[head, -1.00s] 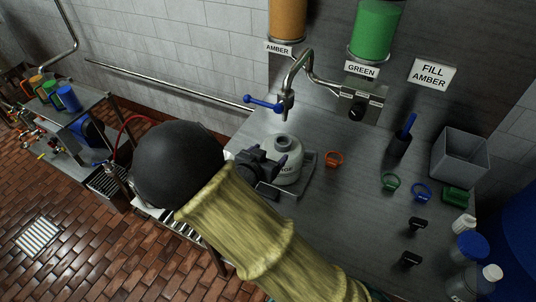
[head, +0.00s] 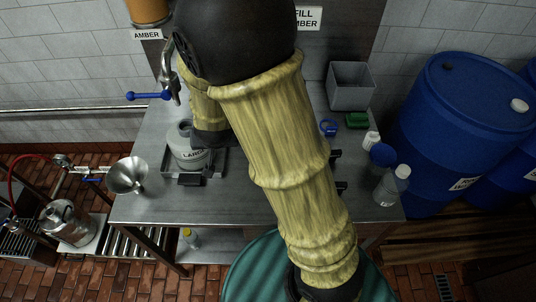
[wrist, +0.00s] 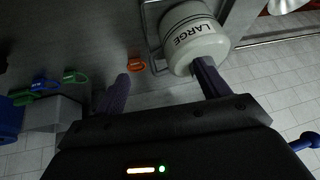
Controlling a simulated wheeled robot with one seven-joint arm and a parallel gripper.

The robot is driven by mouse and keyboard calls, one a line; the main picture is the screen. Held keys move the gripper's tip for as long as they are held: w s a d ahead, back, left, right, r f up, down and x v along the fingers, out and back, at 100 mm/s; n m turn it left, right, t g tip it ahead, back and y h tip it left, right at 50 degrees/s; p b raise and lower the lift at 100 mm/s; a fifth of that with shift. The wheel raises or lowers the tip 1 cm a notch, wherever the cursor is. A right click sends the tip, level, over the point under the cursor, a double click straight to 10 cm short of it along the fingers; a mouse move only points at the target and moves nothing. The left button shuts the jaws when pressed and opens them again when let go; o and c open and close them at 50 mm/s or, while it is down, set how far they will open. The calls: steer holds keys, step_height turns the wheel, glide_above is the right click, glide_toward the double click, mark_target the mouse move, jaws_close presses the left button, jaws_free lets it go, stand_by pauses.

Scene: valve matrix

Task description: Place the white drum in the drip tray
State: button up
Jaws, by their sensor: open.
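The white drum (head: 187,149), marked LARGE, stands upright in the drip tray (head: 216,172) on the steel bench, below the tap. In the wrist view the drum (wrist: 198,44) is at upper right and the tray's rim (wrist: 152,32) shows beside it. My gripper (wrist: 162,88) is open, with nothing between its fingers. Its right finger in that view overlaps the drum's edge; I cannot tell if it touches.
The tap's blue lever (head: 148,96) and spout hang above the drum. A steel funnel (head: 127,175) is left of the tray. A grey bin (head: 352,87), bottles (head: 393,186) and blue barrels (head: 464,115) are to the right. An orange ring (wrist: 136,65) lies near the tray.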

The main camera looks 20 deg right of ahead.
steer(key=s+d+r+n+g, duration=0.2)
steer(key=s+d+r+g, duration=0.1)
steer(key=s+d, duration=0.8)
steer(key=shift+s+r+g, duration=0.3)
steer(key=shift+s+r, duration=0.5)
steer(key=shift+a, duration=0.1)
stand_by(0.8)
